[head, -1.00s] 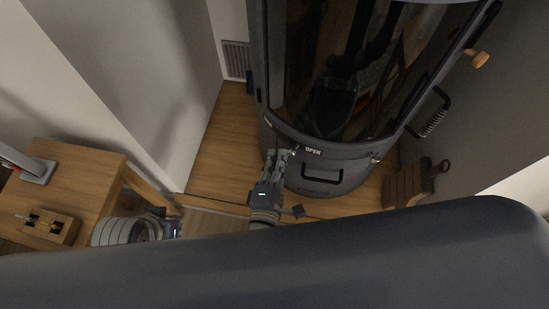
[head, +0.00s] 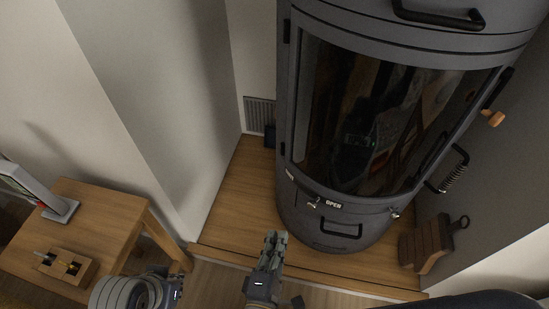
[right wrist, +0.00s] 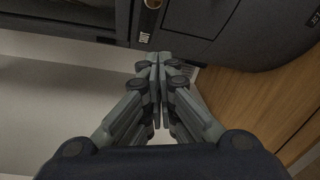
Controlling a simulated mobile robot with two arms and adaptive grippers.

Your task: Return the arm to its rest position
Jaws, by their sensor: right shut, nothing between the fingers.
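My right gripper (head: 273,236) is at the bottom middle of the head view. It is shut and empty, its fingers pointing up the picture toward the stove. In the right wrist view the closed fingertips (right wrist: 157,60) meet in the middle, with nothing between them.
A wooden side table (head: 112,217) on the left holds a small wooden block (head: 66,266) and a grey-based device (head: 62,208). A wooden holder (head: 425,243) stands right of the stove. A wall corner (head: 190,200) rises between table and stove. Wooden floor (head: 240,205) is clear left of the stove.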

